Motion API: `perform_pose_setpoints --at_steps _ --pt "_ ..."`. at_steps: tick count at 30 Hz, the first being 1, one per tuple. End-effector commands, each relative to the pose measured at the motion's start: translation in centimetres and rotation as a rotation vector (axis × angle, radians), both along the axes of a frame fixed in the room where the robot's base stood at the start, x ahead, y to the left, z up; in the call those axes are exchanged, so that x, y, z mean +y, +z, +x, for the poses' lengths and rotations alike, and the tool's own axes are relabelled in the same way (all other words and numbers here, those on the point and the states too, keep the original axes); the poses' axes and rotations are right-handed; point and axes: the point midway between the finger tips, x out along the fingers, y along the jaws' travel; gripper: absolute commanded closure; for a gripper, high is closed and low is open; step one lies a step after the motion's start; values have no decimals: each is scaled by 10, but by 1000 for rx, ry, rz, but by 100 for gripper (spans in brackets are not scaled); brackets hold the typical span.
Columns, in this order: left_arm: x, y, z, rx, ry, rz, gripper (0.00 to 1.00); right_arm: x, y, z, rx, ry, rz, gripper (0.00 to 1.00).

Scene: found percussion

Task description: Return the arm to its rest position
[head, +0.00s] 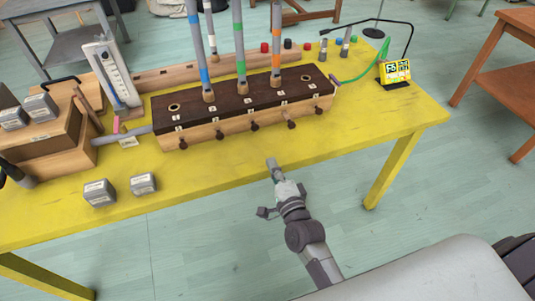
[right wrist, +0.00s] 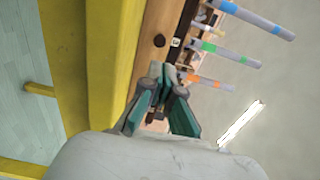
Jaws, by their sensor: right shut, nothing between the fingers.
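My right arm (head: 314,250) reaches in from the bottom right in the head view. Its gripper (head: 272,164) is over the front part of the yellow table, just in front of the long box with the dark top (head: 235,105), and looks apart from it. In the right wrist view the fingers (right wrist: 165,75) come together at the tips, shut and empty. The box's front with a dark knob (right wrist: 159,41) is beyond them. My left gripper cannot be made out; a dark and grey shape at the left edge of the head view is unclear.
The yellow table (head: 385,120) also bears upright banded pipes (head: 239,45), two small grey blocks (head: 143,183), a wooden box (head: 40,130) at left, a gauge (head: 118,75) and a yellow sign (head: 395,71). The table's front right is clear. A brown table (head: 505,90) stands at right.

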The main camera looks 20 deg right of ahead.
Motion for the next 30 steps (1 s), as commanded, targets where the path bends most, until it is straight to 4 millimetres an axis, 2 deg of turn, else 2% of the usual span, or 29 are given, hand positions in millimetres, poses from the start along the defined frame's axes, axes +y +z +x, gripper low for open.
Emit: perform_pose_setpoints --at_steps 3,10,11,14,17,21,23,24,26,27,29,30 --pt "0 -1 -2 2 0 0 60 0 0 -10 -1 0 0 100" --pt "1 -2 -13 18 0 2 60 0 -1 -13 3 1 -4 100" --pt "1 -2 -13 19 0 2 60 0 -4 -13 10 3 -11 100" --pt "1 -2 -15 22 0 2 60 4 -31 -17 65 23 -76 100" --pt "1 -1 -16 23 0 2 60 11 -85 -30 176 71 -213 100" --pt "1 0 -16 23 0 2 60 17 -183 -70 376 195 -477 100" --pt "1 0 -16 23 0 2 60 17 -223 -94 457 262 -590 100" --pt "1 1 -15 23 0 3 60 16 -249 -111 508 311 -663 100" --pt "1 1 -15 23 0 3 60 12 -285 -140 583 391 -771 100" --pt "1 1 -15 23 0 3 60 9 -307 -161 632 448 -838 100" --pt "1 2 -15 23 0 3 60 3 -338 -195 699 540 -939 100" --pt "1 2 -15 23 0 3 60 -3 -357 -219 743 606 -1003 100"
